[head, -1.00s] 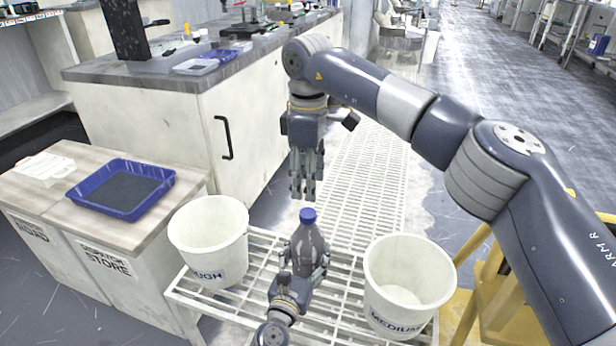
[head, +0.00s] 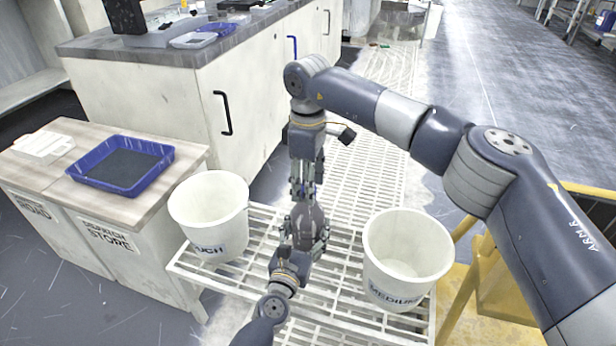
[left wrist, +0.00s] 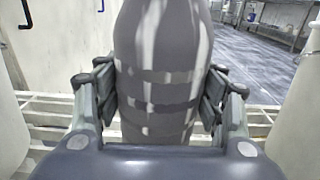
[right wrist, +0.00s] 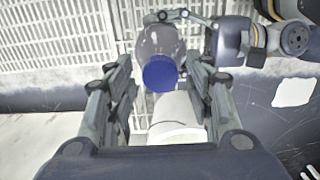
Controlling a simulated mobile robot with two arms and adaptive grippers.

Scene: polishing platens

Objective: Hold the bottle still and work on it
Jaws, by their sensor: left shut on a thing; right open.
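The bottle (head: 311,222), grey and translucent, stands upright over the white slatted rack (head: 260,275). My left gripper (head: 304,232) is shut on its body from the near side. The left wrist view shows the bottle (left wrist: 165,60) between both finger pads. My right gripper (head: 303,190) points down over the bottle's top and is open. In the right wrist view the blue cap (right wrist: 160,73) lies between the open fingers (right wrist: 163,80), with gaps visible at the sides. The cap is hidden in the head view by my right gripper.
A white bucket marked MEDIUM (head: 408,255) stands right of the bottle, and another white bucket (head: 209,215) stands left. A blue tray (head: 122,165) sits on the wooden-topped cabinet at left. A bench (head: 200,100) stands behind; a yellow frame (head: 480,275) is at right.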

